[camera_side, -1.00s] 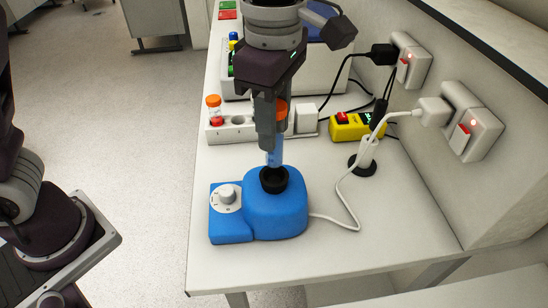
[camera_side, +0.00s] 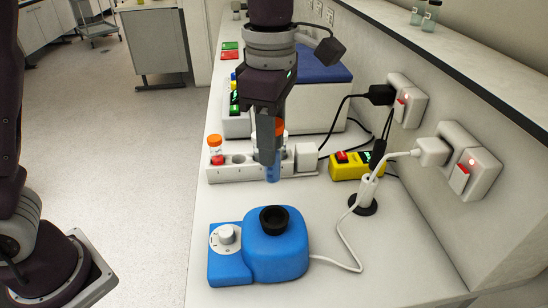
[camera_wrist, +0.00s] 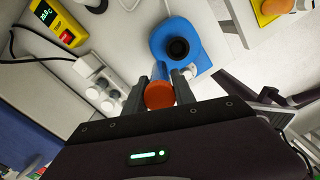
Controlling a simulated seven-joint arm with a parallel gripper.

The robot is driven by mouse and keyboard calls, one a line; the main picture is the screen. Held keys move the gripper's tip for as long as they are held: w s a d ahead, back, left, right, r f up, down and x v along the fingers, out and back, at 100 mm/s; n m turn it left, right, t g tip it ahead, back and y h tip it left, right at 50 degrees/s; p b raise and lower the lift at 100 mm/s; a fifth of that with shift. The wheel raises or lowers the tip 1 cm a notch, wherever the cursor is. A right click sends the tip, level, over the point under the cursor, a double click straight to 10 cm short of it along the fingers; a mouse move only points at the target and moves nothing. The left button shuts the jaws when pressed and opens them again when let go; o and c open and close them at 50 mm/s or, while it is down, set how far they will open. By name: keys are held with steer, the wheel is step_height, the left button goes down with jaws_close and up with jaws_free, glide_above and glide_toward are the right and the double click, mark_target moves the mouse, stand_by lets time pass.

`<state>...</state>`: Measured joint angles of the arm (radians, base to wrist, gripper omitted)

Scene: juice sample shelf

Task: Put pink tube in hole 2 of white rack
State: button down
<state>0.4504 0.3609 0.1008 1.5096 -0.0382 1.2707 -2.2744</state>
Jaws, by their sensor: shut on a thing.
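My gripper (camera_side: 267,155) is shut on an orange-capped tube with blue contents (camera_side: 273,174). It holds the tube upright in the air, in front of the white rack (camera_side: 222,175) in the side view. In the wrist view the tube's orange cap (camera_wrist: 160,95) sits between both fingers of my gripper (camera_wrist: 160,82). Another orange-capped tube, with red-pink contents (camera_side: 216,157), stands in the rack's leftmost place. Dark round holes show to its right; my gripper and the held tube hide part of the rack. The rack also shows in the wrist view (camera_wrist: 112,77).
A blue mixer (camera_side: 275,250) with an empty black cup (camera_side: 274,219) stands in front. A yellow meter (camera_side: 350,166), a white stand (camera_side: 367,190) and cables lie right. A white box with a blue lid (camera_side: 322,70) is behind.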

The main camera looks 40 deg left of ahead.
steer(key=w+a+f+n, duration=0.2)
steer(key=w+a, duration=0.3)
steer(key=a, duration=0.2)
steer(key=n, duration=0.3)
glide_above(241, 166)
steer(key=w+a, duration=0.2)
step_height(241, 166, down, 3)
steer(key=shift+s+a+f, duration=0.1)
steer(key=shift+s+f, duration=0.05)
steer(key=shift+f, duration=1.1)
steer(key=shift+s+a+f, duration=0.1)
steer(key=shift+f, duration=1.15)
steer(key=shift+d+f, duration=0.1)
steer(key=shift+f, duration=2.45)
steer(key=c, duration=0.9)
jaws_free()
steer(key=shift+c, duration=0.2)
steer(key=shift+r, duration=0.15)
